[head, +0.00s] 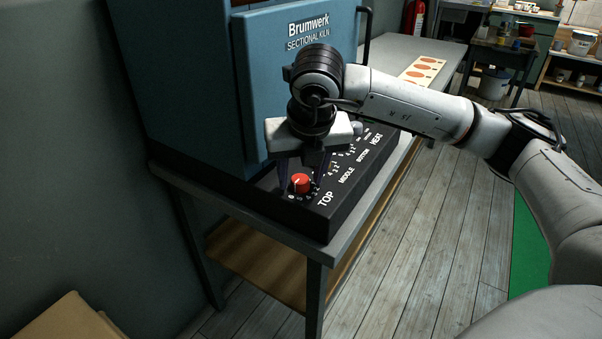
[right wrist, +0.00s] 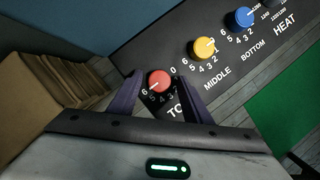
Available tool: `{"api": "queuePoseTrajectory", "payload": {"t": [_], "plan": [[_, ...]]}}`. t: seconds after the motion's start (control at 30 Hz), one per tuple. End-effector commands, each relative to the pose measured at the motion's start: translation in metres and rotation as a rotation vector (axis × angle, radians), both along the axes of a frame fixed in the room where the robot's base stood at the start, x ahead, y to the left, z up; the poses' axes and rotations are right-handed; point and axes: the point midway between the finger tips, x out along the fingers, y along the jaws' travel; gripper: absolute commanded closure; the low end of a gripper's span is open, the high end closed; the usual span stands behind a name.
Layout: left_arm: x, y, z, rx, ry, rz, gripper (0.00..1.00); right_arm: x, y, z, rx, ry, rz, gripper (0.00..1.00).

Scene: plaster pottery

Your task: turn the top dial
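The top dial is a red round knob (head: 301,183) with a white pointer line, on the sloped black control panel (head: 322,222) of the blue kiln, above the word TOP. It also shows in the right wrist view (right wrist: 159,82). My right gripper (head: 302,184) is over the panel from above, its dark fingers apart on either side of the red knob. In the right wrist view the fingers (right wrist: 160,90) are open, with gaps to the knob; contact does not show. The pointer is toward the 6 side in that view. My left gripper is not in view.
The kiln (head: 190,90) stands on a grey table (head: 340,245). Cardboard (head: 65,318) is at the lower left. The floor to the right is clear.

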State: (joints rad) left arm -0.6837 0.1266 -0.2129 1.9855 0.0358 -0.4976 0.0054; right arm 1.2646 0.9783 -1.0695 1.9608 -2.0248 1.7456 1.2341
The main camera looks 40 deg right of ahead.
Motion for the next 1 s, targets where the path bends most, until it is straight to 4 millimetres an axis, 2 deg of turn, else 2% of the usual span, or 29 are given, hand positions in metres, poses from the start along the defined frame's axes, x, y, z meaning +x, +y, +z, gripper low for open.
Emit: {"api": "queuePoseTrajectory", "payload": {"t": [0.03,0.2,0.57,1.0], "plan": [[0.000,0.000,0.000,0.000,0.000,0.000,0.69,0.000,0.000,0.000,0.000,0.000,0.000,0.65],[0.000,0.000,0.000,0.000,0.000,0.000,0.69,0.000,0.000,0.000,0.000,0.000,0.000,0.94],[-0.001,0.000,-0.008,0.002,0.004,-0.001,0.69,0.000,-0.001,-0.002,-0.001,-0.001,0.054,0.94],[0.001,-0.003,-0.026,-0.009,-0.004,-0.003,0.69,0.000,-0.004,-0.003,0.002,-0.002,0.391,0.94]]}}
